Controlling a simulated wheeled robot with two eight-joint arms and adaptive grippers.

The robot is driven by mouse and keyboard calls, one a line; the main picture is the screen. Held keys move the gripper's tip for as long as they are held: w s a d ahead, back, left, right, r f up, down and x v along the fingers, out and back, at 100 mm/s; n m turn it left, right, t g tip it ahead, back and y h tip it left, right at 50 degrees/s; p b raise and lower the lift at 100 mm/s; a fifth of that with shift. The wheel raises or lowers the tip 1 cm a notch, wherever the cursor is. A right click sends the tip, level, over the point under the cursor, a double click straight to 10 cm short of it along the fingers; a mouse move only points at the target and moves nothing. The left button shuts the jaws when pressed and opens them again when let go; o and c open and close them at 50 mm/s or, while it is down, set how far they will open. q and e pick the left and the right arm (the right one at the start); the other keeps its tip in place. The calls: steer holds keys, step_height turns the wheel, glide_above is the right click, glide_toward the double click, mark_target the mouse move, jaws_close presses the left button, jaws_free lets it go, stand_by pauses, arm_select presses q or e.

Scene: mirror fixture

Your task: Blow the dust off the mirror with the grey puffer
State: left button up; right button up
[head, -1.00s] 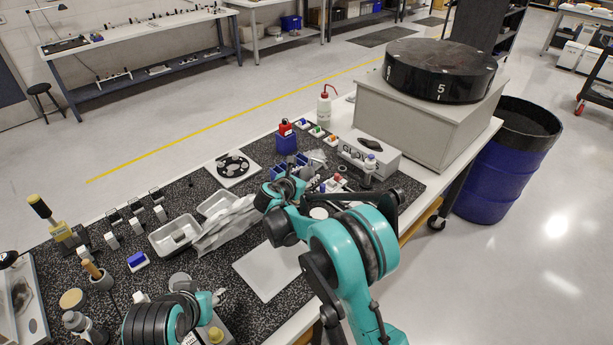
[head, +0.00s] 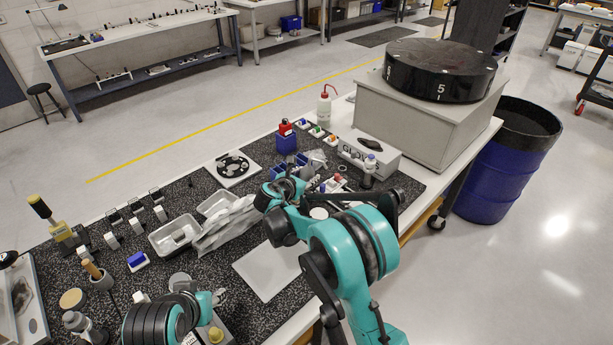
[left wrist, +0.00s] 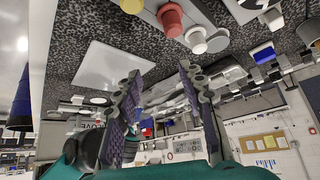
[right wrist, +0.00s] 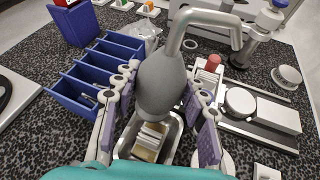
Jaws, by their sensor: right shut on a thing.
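The grey puffer (right wrist: 163,84) is upright between the fingers of my right gripper (right wrist: 160,108), which is shut on its bulb. Its bent grey nozzle (right wrist: 205,18) arches over to the right. A pale round disc (right wrist: 240,101) sits on a silver and white fixture to the right of the puffer. I cannot tell for sure whether it is the mirror, and no dust can be made out. In the head view my right gripper (head: 287,188) is over the bench mat, largely hidden by my arm. My left gripper (left wrist: 160,98) is open and empty; it also shows in the head view (head: 216,298).
Blue bins (right wrist: 100,68) stand left of the puffer, and a metal tray (right wrist: 146,137) lies below it. A bottle with a blue cap (right wrist: 270,17) stands at upper right. A white plate (head: 268,270) lies on the mat. A grey box (head: 420,115) carries a black drum.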

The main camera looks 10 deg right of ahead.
mark_target(306, 166)
steer(key=shift+r+p, duration=1.5)
steer(key=shift+r, duration=1.05)
arm_select(q)
step_height(306, 166, up, 3)
steer(key=shift+f, duration=0.1)
